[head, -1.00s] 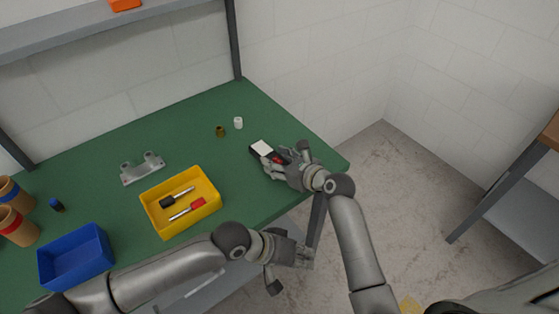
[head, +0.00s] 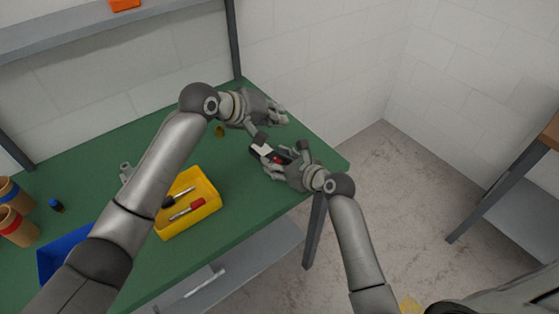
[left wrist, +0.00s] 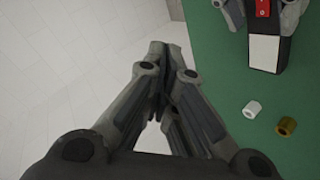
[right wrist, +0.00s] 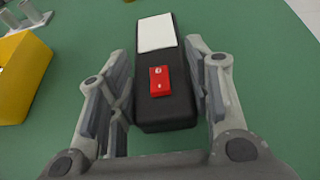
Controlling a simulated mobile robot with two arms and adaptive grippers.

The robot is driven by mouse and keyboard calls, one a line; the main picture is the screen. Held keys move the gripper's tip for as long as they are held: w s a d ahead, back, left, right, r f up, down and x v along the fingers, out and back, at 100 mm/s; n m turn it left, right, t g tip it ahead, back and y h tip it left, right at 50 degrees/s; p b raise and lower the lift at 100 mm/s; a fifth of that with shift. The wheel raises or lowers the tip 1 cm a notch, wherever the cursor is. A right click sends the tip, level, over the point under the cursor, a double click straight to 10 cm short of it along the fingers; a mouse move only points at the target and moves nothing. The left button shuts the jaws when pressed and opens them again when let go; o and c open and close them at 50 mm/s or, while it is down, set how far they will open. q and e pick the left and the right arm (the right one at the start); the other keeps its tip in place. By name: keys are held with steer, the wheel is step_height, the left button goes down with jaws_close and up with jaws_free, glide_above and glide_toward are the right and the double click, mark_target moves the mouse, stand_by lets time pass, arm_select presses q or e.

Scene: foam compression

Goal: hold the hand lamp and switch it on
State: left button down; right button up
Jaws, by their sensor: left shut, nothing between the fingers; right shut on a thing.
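The hand lamp (right wrist: 165,105) is a black block with a white panel (right wrist: 157,33) at its far end and a red switch (right wrist: 159,81) on top. My right gripper (head: 280,160) is shut around its sides near the green tabletop, and the switch is uncovered between the fingers. No glow shows around the panel. My left gripper (left wrist: 160,62) is shut and empty. In the head view it hangs just behind the lamp. In the left wrist view the lamp (left wrist: 264,52) is at the upper right, apart from the left fingers.
A white cylinder (left wrist: 252,109) and a brass one (left wrist: 286,126) stand on the green table (head: 240,185) near my left gripper. A yellow bin (head: 212,202) holds tools. A blue bin (head: 55,255), cups (head: 14,226) and a grey bracket (head: 125,172) are at left, partly behind my left arm.

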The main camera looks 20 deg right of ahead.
mark_target(273, 160)
arm_select(q)
steer(key=shift+w+a+f+m+g+y, duration=0.15)
steer(key=shift+w+a+f+g+y, duration=0.1)
steer(key=shift+f+y, duration=0.3)
steer(key=shift+w+a+f+m+g+y, duration=0.15)
steer(key=shift+w+a+f+y, duration=0.15)
steer(key=shift+f, duration=0.35)
steer(key=shift+d, duration=0.1)
steer(key=shift+s+d+f, duration=0.1)
steer(key=shift+s+f, duration=0.1)
steer(key=shift+f, duration=1.25)
steer(key=shift+s+d+f, duration=0.1)
steer(key=shift+s+f, duration=0.05)
steer(key=shift+f, duration=1.3)
steer(key=shift+s+f, duration=0.2)
steer(key=shift+f, duration=1.25)
steer(key=shift+f, duration=0.4)
steer(key=shift+s+f, duration=0.1)
steer(key=shift+f, duration=0.1)
steer(key=shift+s+a+f, duration=0.1)
steer(key=shift+s+f, duration=0.1)
steer(key=shift+f, duration=0.55)
steer(key=shift+r, duration=0.15)
steer(key=shift+w+a+r, duration=0.2)
steer(key=shift+r, duration=0.5)
arm_select(e)
steer(key=shift+d, duration=0.1)
